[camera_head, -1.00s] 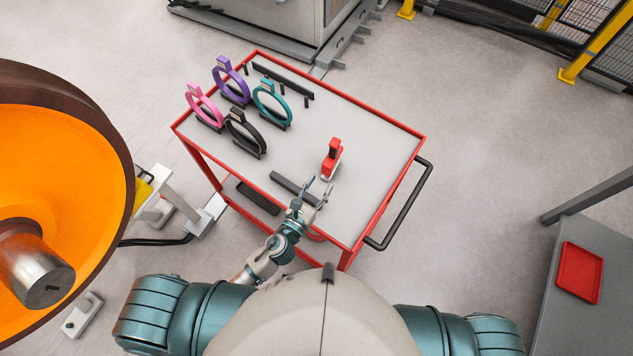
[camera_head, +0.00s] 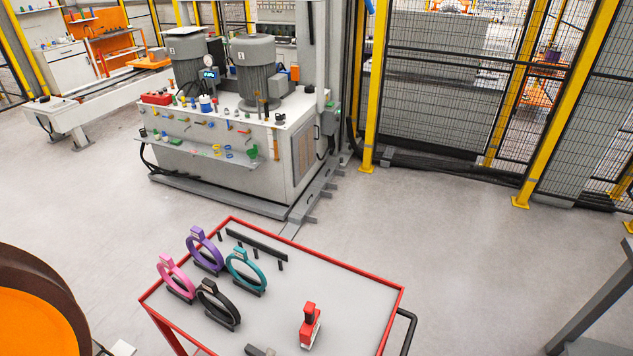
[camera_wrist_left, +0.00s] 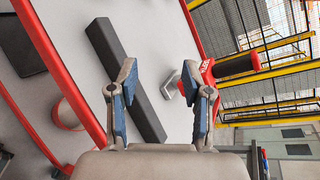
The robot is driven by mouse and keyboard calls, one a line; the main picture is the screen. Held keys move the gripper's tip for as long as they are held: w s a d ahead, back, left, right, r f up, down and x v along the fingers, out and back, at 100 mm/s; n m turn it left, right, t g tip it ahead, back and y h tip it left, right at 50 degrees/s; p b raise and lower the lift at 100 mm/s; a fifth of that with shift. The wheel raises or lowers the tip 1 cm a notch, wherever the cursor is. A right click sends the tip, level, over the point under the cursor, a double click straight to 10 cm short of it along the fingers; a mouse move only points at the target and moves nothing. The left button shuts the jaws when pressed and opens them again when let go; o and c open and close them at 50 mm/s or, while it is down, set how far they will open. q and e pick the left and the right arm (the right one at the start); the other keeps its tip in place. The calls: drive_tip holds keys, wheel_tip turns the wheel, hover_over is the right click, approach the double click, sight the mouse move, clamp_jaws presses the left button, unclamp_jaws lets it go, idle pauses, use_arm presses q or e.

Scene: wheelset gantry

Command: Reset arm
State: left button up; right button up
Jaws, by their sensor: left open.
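My left gripper (camera_wrist_left: 163,80) is open in the left wrist view, its two fingers apart over the red-rimmed cart top. A dark grey bar (camera_wrist_left: 110,52) lies on that top, slanting behind the left finger and the space between the fingers. I see nothing held. A red and black object (camera_wrist_left: 235,65) is partly hidden behind the right finger. In the head view my left gripper is out of the frame. My right gripper is in neither view.
The red-rimmed cart (camera_head: 345,265) carries pink (camera_head: 174,277), purple (camera_head: 204,249), teal (camera_head: 245,270) and black (camera_head: 217,303) rings on stands, and a red tool (camera_head: 310,325). A machine (camera_head: 240,140) stands behind, a yellow-framed fence (camera_head: 450,90) at the right. Open floor (camera_head: 430,220) lies between.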

use_arm(q)
drive_tip(key=s+a+f+n+g, duration=0.4)
drive_tip(key=s+n+g, duration=0.2)
drive_tip(key=s+n, duration=0.45)
drive_tip(key=s+a+f+n+g, duration=0.45)
drive_tip(key=s+n, duration=0.35)
drive_tip(key=n, duration=0.6)
wheel_tip(320, 180, down, 24)
drive_tip(key=g, duration=0.2)
drive_tip(key=s+a+f+g, duration=0.1)
drive_tip(key=s+a+f, duration=0.1)
drive_tip(key=s+f, duration=1.5)
drive_tip(key=shift+s+a+f+m+y, duration=0.15)
drive_tip(key=shift+s+f+m+y, duration=0.25)
drive_tip(key=shift+s, duration=0.45)
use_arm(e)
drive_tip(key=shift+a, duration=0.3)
